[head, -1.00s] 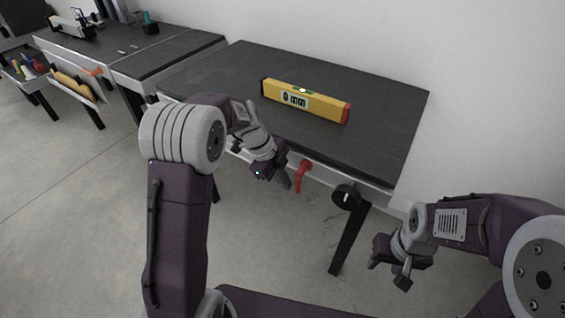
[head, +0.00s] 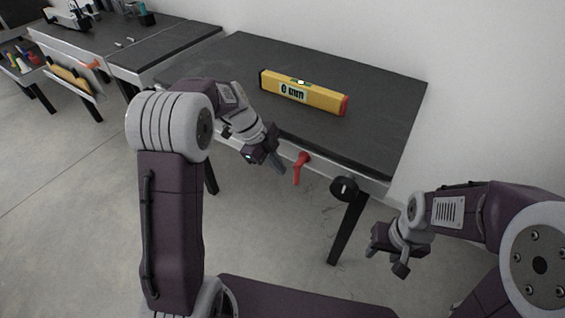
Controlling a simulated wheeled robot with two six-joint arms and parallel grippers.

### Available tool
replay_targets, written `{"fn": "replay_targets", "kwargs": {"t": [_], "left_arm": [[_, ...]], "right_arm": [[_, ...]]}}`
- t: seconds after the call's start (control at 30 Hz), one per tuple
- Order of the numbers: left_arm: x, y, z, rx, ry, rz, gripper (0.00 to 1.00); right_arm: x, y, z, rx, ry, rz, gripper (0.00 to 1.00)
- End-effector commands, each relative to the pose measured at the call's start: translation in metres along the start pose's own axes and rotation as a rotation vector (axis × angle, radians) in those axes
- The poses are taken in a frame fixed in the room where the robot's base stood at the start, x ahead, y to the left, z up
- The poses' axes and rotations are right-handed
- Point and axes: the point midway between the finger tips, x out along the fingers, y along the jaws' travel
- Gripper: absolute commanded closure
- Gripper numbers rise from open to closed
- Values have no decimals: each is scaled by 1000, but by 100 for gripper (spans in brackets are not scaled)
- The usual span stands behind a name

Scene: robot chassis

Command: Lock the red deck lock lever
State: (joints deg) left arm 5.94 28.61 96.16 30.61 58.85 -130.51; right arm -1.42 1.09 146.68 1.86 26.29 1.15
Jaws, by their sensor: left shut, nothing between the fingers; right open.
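The red lever (head: 300,166) hangs from the front rail of the dark table (head: 378,96), its handle pointing down and slightly left. My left gripper (head: 280,168) is shut and empty just left of the lever, with a small gap between them in the picture; the depth of that gap is hard to tell. My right gripper (head: 386,268) is open and empty, low at the right, in front of the table and away from the lever.
A black knob (head: 344,188) sits on the same rail, right of the lever. A yellow level (head: 303,92) reading "0 mm" lies on the tabletop. An orange lever (head: 89,65) is on another bench at the left. The floor before the table is clear.

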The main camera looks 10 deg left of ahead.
Motion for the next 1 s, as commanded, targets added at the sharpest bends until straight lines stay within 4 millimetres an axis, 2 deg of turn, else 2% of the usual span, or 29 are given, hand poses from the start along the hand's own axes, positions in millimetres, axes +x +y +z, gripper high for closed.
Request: {"fn": "replay_targets", "kwargs": {"t": [0.03, 0.1, 0.3, 0.87, 0.97, 1.0], "left_arm": [[-16, -2, -2, -1, -2, -5, 100], [-28, -2, -1, -1, -1, -4, 100], [-51, -1, -1, 0, -1, -1, 100], [-54, 0, 0, 0, 0, 0, 100], [-59, -5, -12, 32, -6, -12, 100], [-64, -4, -24, 56, -9, -17, 100]], "right_arm": [[-9, 0, -1, 0, 0, 0, 55], [-13, 0, -1, 0, 0, 0, 55], [-20, 0, -2, 0, 0, 0, 55], [-20, 0, -2, 0, 0, 0, 55], [-20, 0, -2, 0, 0, 0, 55], [-20, 0, -2, 0, 0, 0, 55]]}}
